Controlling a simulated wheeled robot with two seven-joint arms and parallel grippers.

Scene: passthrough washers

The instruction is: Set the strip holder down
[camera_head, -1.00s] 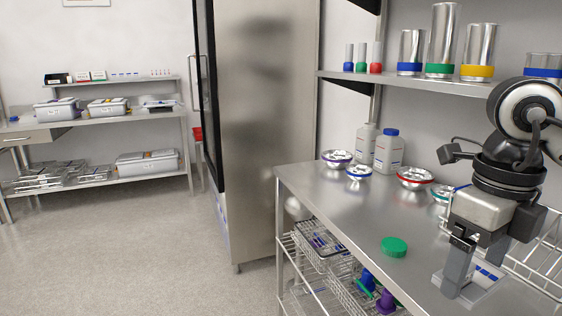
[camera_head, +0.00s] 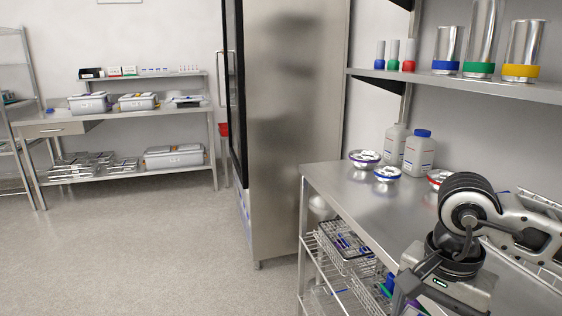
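My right gripper (camera_head: 436,288) is at the bottom right, over the near part of the steel bench (camera_head: 340,183). Its arm comes in from the right edge. Its fingers run into the bottom edge of the picture, so I cannot see whether they are open or shut. The strip holder does not show; it may be below the picture or behind the gripper. My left gripper is not in view.
Bowls with blue (camera_head: 387,174) and purple (camera_head: 364,158) rims and a white bottle with a blue cap (camera_head: 419,155) stand at the bench's back. A wire rack (camera_head: 345,240) is below. A steel cabinet (camera_head: 290,130) stands left of the bench. Open floor (camera_head: 150,250) lies left.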

